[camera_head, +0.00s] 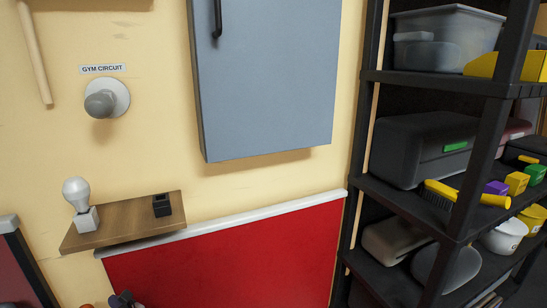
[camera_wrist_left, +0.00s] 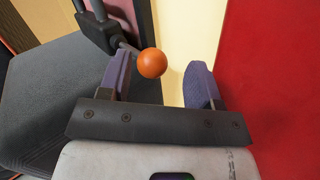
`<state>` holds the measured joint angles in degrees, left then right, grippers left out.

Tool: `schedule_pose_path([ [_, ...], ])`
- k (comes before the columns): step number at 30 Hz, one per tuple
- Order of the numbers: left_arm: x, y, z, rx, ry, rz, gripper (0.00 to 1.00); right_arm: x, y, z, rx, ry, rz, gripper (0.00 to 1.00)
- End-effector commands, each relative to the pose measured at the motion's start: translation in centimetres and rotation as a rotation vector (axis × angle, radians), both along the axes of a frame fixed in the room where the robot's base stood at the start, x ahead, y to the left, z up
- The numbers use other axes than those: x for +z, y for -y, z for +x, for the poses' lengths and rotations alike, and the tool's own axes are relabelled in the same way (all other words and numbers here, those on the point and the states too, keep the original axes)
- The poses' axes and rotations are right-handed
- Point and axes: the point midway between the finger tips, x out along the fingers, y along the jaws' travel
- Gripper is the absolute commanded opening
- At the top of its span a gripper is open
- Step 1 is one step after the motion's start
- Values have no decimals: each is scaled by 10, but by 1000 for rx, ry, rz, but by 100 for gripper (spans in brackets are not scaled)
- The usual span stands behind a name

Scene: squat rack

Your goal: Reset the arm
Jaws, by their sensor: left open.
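My left gripper (camera_wrist_left: 162,76) is open in the left wrist view, its two purple-padded fingers spread apart. An orange ball-shaped knob (camera_wrist_left: 152,63) on a dark rod shows between the fingertips, nearer the left finger. I cannot tell its exact depth, but the fingers are not closed on it. The rod runs to a black bracket (camera_wrist_left: 104,32) beside a dark grey padded surface (camera_wrist_left: 50,95). In the head view a small dark piece (camera_head: 124,300), perhaps part of my left gripper, shows at the bottom edge. My right gripper is in neither view.
A wooden shelf (camera_head: 125,222) carries a white bulb-like lamp (camera_head: 77,193) and a small black holder (camera_head: 162,205). A grey cabinet (camera_head: 268,75) hangs above a red wall panel (camera_head: 235,260). A black shelving rack (camera_head: 385,190) with bins stands at the right.

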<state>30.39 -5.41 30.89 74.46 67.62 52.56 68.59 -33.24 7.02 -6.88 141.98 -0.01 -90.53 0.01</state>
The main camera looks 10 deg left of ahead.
Motion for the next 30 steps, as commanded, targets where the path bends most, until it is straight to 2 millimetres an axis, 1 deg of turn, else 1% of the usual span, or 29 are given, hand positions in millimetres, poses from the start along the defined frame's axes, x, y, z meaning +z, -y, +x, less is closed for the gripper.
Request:
schedule_pose_path([
  [1,27,3,-1,-65,-66,81,58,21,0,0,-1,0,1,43],
  [2,39,7,1,-114,-116,139,58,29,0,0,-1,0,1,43],
  [3,55,15,3,-184,-193,223,58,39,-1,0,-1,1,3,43],
  [4,67,23,5,-239,-257,292,58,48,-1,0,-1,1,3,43],
  [5,78,33,6,-294,-325,363,58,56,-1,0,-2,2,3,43],
  [6,91,47,8,-364,-420,460,58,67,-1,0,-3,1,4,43],
  [8,105,72,8,-468,-563,605,58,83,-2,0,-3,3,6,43],
  [10,115,104,5,-581,-733,773,58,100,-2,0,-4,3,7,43],
  [11,117,119,3,-628,-807,846,58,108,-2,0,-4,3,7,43],
  [12,119,138,-2,-688,-905,942,58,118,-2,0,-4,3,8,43],
  [14,119,167,-14,-777,-1052,1088,58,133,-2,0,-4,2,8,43],
  [15,117,185,-23,-834,-1149,1184,58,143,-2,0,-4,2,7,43],
  [17,113,211,-42,-918,-1292,1328,58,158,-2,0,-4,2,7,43],
  [18,110,227,-57,-973,-1385,1424,58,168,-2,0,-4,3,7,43],
  [20,105,248,-84,-1053,-1522,1567,58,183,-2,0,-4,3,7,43],
  [21,103,260,-103,-1107,-1611,1660,58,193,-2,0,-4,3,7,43],
  [23,100,275,-135,-1189,-1736,1797,58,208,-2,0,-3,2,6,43],
  [24,100,283,-157,-1241,-1814,1884,58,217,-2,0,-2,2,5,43],
  [26,100,291,-190,-1317,-1916,2002,58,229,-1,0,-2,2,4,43],
  [27,102,296,-210,1340,1936,-2033,58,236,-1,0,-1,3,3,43],
  [29,106,300,-240,1288,1839,-1942,58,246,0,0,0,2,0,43],
  [30,110,301,-258,1258,1780,-1887,58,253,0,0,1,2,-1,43],
])
